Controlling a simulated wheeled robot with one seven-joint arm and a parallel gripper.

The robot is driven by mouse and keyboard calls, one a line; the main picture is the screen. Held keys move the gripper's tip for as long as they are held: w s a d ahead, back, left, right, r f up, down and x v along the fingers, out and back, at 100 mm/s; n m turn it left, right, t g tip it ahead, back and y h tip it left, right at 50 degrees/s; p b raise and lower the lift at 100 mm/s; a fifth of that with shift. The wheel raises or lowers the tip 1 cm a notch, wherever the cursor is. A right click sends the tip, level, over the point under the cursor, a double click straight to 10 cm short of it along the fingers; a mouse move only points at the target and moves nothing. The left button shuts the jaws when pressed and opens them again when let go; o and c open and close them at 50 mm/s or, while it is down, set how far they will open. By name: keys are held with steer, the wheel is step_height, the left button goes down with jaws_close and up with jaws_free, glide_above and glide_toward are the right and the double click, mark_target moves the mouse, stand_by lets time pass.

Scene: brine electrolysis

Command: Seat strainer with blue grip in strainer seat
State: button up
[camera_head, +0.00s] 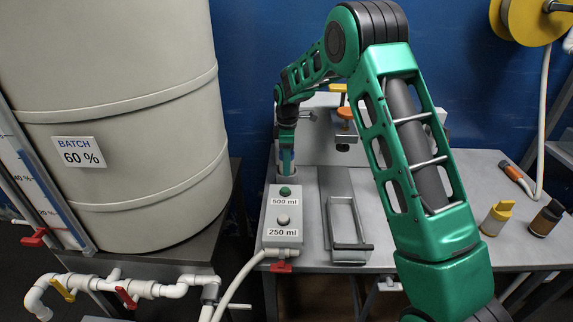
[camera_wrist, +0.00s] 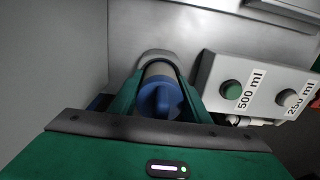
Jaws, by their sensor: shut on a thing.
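The strainer with blue grip (camera_wrist: 160,98) is between the green fingers of my gripper (camera_wrist: 165,100) in the wrist view. The jaws are shut on its blue grip. Its light-coloured body points away from the wrist camera, into or against a rounded grey fitting (camera_wrist: 152,55), likely the strainer seat. I cannot tell how deep the strainer goes into it. In the head view my gripper (camera_head: 286,160) points down behind the button box, and a little blue shows between the fingers.
A grey button box (camera_head: 283,215) labelled 500 ml and 250 ml stands right beside my gripper; it also shows in the wrist view (camera_wrist: 255,90). A metal frame (camera_head: 345,225) lies right of it. A large batch tank (camera_head: 120,110) stands left.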

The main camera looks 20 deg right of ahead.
steer(key=shift+f, duration=0.1)
stand_by(0.3)
steer(key=o, duration=1.3)
steer(key=shift+f, duration=0.1)
steer(key=shift+s+a, duration=0.1)
steer(key=shift+r, duration=0.4)
steer(key=c, duration=1.4)
steer(key=o, duration=1.4)
